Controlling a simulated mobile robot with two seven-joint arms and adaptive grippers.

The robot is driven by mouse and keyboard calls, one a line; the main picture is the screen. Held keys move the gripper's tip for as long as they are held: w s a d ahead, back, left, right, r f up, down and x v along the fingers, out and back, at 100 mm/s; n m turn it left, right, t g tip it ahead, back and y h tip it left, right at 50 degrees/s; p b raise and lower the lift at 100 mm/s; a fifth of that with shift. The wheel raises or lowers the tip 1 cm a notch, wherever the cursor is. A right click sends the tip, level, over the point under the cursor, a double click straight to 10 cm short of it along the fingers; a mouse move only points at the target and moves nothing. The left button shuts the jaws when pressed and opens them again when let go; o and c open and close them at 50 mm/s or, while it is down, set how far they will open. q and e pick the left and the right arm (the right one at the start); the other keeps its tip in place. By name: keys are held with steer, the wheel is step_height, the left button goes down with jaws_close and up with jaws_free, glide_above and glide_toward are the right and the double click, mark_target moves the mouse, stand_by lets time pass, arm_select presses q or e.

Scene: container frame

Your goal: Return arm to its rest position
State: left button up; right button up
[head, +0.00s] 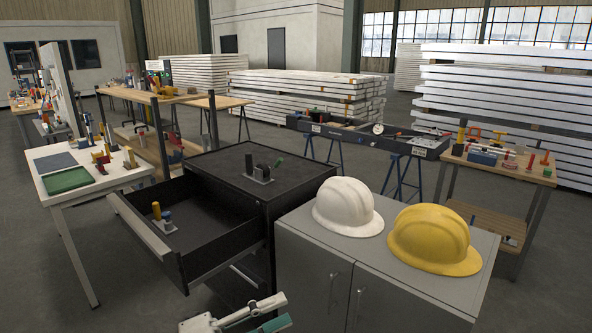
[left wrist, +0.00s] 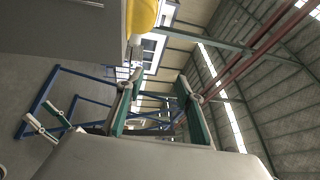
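My left gripper (head: 284,309) is at the bottom edge of the head view, in front of the black drawer cabinet and left of the grey cabinet. Its pale fingers with green pads are apart. In the left wrist view the two fingers (left wrist: 160,80) also stand apart with nothing between them. Most of my left arm is out of the head view.
A black cabinet (head: 215,160) has its upper drawer (head: 205,222) pulled out. A grey cabinet (head: 312,262) bears a white helmet (head: 346,205) and a yellow helmet (head: 433,238). A white table (head: 58,200) stands left, a wooden workbench (head: 527,174) right.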

arm_select(q)
steer(key=s+a+f+n+t+y+b, duration=0.1)
steer(key=a+f+n+t+y, duration=0.4)
steer(key=f+n, duration=0.5)
steer(key=s+a+f+n+t+y+b, duration=0.1)
steer(key=a+f+n+t+y, duration=0.1)
steer(key=a+f+n+y, duration=0.6)
steer(key=s+a+f+n+g+y, duration=0.1)
steer(key=s+f+n+g, duration=0.1)
steer(key=s+f+n, duration=0.2)
steer(key=s+a+f+n+g+y+b, duration=0.1)
steer(key=s+f+n, duration=0.4)
steer(key=s+f, duration=0.5)
step_height(320, 180, down, 4)
steer(key=shift+a+r+g, duration=0.15)
steer(key=shift+a+g, duration=0.35)
steer(key=shift+g, duration=0.3)
